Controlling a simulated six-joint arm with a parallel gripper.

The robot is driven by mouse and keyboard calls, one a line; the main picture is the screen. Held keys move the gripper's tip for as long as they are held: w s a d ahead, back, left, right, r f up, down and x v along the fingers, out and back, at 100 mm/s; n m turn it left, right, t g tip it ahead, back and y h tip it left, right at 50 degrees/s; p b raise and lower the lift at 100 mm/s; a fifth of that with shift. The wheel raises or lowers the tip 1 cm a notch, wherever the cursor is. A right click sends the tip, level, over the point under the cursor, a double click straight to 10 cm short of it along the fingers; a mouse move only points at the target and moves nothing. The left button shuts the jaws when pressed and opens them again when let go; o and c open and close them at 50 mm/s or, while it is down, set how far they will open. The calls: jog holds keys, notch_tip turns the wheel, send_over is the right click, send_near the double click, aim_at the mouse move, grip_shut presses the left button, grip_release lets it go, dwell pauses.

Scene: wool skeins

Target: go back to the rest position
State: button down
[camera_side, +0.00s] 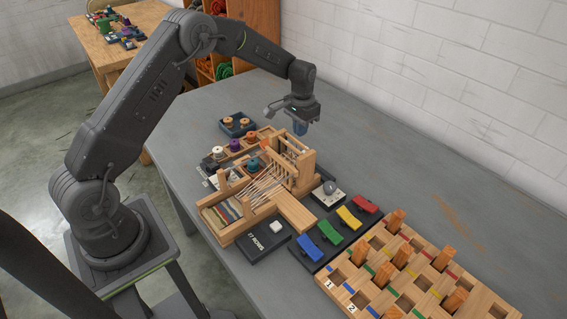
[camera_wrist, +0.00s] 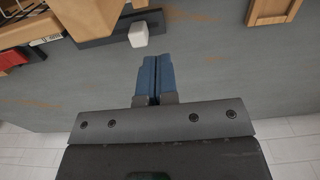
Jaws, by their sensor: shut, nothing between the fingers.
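My gripper (camera_side: 300,129) hangs above the back end of the wooden loom (camera_side: 243,218) in the side view, apart from it. Its blue fingers point down. In the wrist view the two blue fingers of my gripper (camera_wrist: 155,60) lie side by side, shut with nothing between them, over the bare grey table (camera_wrist: 225,75).
Below and around the loom are spools in wooden trays, a dark tray (camera_side: 237,125) with spools, colored pedals (camera_side: 331,231), a black box (camera_side: 264,243) and a wooden peg board (camera_side: 420,268). A white brick wall (camera_side: 450,70) stands behind. The table's back right is clear.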

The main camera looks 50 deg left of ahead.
jog(key=shift+f, duration=1.75)
jog(key=shift+f, duration=0.25)
dwell(0.6)
jog(key=shift+f, duration=0.85)
jog(key=shift+d, duration=0.45)
jog(key=shift+a, duration=0.1)
jog(key=shift+a+r, duration=0.1)
jog(key=shift+r, duration=0.75)
notch_tip(320, 180, up, 6)
jog(key=shift+r, duration=0.15)
